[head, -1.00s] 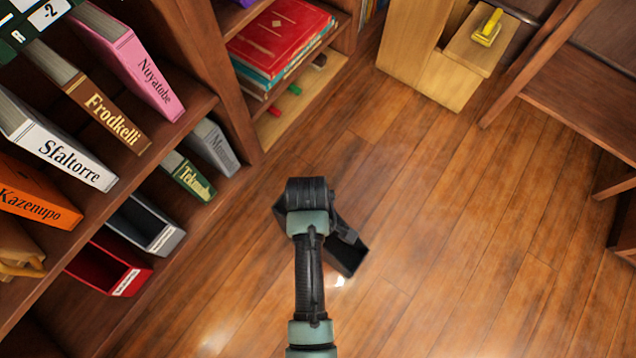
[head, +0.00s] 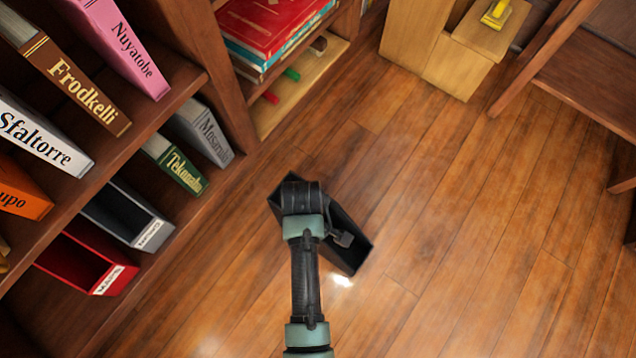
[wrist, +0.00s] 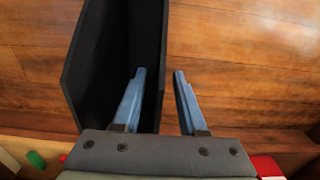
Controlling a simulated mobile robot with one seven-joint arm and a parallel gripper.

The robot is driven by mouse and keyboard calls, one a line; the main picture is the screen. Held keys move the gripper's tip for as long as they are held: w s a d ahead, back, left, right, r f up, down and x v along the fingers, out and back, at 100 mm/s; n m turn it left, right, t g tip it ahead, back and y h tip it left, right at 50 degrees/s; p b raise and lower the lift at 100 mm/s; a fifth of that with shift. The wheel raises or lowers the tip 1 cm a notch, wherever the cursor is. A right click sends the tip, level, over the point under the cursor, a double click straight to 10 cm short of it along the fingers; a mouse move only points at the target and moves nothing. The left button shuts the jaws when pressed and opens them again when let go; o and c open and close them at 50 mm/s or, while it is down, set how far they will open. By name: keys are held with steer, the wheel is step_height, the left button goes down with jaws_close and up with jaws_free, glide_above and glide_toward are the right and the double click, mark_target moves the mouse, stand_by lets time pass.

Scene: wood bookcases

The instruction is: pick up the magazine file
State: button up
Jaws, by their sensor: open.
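A black magazine file (head: 350,245) is at the floor, partly hidden under my arm in the head view. In the wrist view the black magazine file (wrist: 92,65) shows its hollow inside. My gripper (wrist: 160,72) is open, with its blue fingers astride the file's right wall: the left finger appears inside the file and the right one outside. A gap shows between the right finger and the wall. A red magazine file (head: 85,262) and a grey magazine file (head: 128,215) stand on the lower left shelf.
A wooden bookcase (head: 185,50) with several titled books fills the left. Red books (head: 268,25) lie on a shelf at the top. A pale wooden piece (head: 455,70) and a brown wooden unit (head: 590,95) stand at the upper right. The wood floor (head: 450,240) is clear at the right.

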jaws_close()
stand_by(1.3)
